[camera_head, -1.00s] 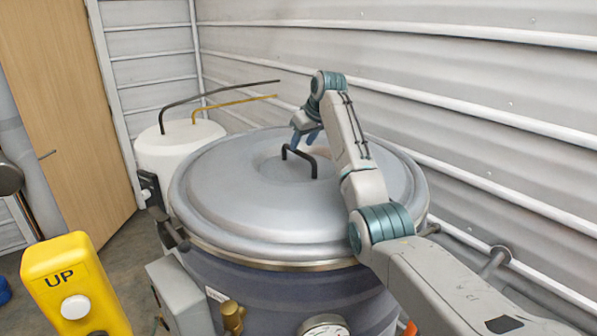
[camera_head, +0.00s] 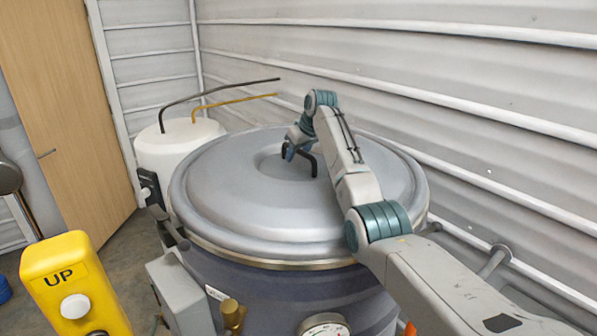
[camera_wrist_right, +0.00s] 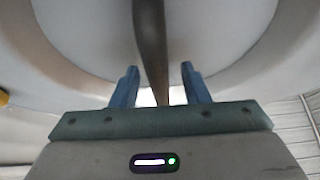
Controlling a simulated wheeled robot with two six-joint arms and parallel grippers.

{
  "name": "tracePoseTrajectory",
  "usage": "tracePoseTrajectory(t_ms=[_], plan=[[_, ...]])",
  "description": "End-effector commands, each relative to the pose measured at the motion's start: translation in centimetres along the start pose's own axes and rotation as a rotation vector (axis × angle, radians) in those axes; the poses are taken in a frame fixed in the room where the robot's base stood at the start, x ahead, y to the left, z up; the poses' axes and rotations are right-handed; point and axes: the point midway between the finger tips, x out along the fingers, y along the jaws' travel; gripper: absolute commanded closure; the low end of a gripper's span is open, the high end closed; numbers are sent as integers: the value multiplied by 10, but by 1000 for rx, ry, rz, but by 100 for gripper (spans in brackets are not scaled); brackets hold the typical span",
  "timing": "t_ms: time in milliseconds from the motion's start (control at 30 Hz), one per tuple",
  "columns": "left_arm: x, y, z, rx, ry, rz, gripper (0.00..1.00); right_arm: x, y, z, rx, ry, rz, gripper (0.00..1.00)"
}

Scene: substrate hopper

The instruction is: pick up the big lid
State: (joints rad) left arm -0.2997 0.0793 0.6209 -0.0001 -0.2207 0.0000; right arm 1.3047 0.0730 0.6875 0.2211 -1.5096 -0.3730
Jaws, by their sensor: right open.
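The big lid (camera_head: 250,205) is a grey domed disc lying on top of the dark round vessel. Its black bar handle (camera_head: 314,165) stands in the recessed middle of the lid. My right gripper (camera_head: 287,153) is at the handle, and its wrist hides part of it in the head view. In the right wrist view the two blue fingers of my right gripper (camera_wrist_right: 159,72) are open, with the dark handle bar (camera_wrist_right: 151,40) running between them. I see gaps between bar and fingers on both sides. My left gripper is not in view.
A yellow box marked UP (camera_head: 72,285) is at the lower left. A white tank (camera_head: 180,155) with a black and a yellow rod stands behind the vessel. A ribbed wall (camera_head: 450,80) is close on the right. A gauge (camera_head: 324,326) is on the vessel's front.

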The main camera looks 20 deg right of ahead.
Motion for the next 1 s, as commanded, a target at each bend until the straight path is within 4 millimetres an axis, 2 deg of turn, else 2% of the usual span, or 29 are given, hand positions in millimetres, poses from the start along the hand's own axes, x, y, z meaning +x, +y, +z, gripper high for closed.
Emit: tracePoseTrajectory(t_ms=[533,733,1000], plan=[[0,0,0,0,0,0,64,4,0,2,0,0,0,59],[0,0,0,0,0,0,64,4,0,2,0,0,0,98],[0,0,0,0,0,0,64,4,0,2,0,0,0,100]])
